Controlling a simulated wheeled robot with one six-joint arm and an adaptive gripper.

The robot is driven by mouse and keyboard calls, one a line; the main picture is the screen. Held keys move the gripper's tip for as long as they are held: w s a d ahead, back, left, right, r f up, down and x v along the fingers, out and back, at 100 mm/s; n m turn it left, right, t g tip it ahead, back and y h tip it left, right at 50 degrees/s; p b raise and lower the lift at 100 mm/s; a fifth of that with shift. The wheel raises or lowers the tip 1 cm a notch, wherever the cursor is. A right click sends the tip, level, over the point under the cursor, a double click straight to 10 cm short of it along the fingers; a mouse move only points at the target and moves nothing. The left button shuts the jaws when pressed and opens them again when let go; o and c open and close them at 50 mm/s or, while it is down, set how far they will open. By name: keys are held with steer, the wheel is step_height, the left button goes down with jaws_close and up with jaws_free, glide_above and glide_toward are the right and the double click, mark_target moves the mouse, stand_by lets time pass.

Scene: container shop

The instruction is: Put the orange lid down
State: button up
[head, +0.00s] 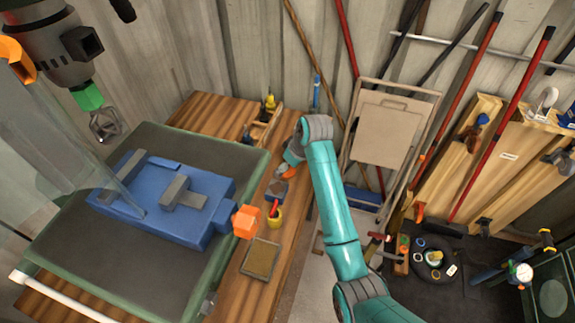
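My teal arm reaches up from the bottom right, and my gripper (288,165) is over the right edge of the wooden workbench. A small orange piece (284,173), possibly the orange lid, shows right at the gripper's end. It is too small, and partly covered by the gripper, to tell whether it is held or only lies below. The fingers are not clear enough to tell open from shut. A small blue box (276,190) with a dark inside sits on the bench just below the gripper in the picture.
A blue machine (165,200) with an orange knob (247,221) fills the left. A folded stand (384,133) leans at the right.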

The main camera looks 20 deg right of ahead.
steer(key=shift+r, duration=0.1)
steer(key=v, duration=1.2)
steer(key=shift+w, duration=0.1)
